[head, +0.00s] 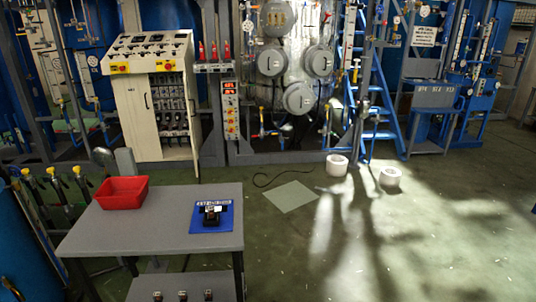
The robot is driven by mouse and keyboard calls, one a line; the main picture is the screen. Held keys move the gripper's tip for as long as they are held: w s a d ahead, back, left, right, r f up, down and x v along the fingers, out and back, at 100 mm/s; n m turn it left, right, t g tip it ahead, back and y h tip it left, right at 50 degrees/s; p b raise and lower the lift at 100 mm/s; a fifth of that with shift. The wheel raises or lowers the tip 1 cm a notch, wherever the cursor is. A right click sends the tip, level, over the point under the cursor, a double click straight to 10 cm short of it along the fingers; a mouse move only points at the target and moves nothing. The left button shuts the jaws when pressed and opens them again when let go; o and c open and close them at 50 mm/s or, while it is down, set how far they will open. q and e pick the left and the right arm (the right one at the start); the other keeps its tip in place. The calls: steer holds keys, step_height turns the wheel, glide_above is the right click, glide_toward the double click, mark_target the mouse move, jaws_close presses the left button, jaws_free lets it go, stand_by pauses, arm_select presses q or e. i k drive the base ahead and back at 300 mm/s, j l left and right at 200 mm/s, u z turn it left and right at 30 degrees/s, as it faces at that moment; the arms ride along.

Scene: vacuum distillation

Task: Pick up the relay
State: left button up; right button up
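A small dark block with a lighter top, which looks like a relay (211,216), sits on a blue labelled mat (226,222) on the right part of the grey table (150,225). The lettering on the mat is too small to read. Three small dark objects with light tops, perhaps relays too (182,295), stand on the lower shelf at the bottom edge of the picture and are partly cut off. Neither of my grippers shows in the head view.
A red bin (121,191) stands at the table's back left. Behind is a control cabinet (142,105) with its door open and rows of components inside. Two white buckets (337,166) (390,177) stand on the floor. Floor right of the table is largely clear.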

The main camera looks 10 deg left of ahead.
mark_target(210, 210)
steer(key=i+j, duration=0.15)
steer(key=j, duration=0.2)
steer(key=i+j, duration=0.15)
steer(key=j, duration=0.15)
steer(key=i+j, duration=0.15)
steer(key=j, duration=0.2)
steer(key=i+j, duration=0.15)
steer(key=j, duration=0.15)
steer(key=i+j, duration=0.2)
steer(key=j, duration=0.15)
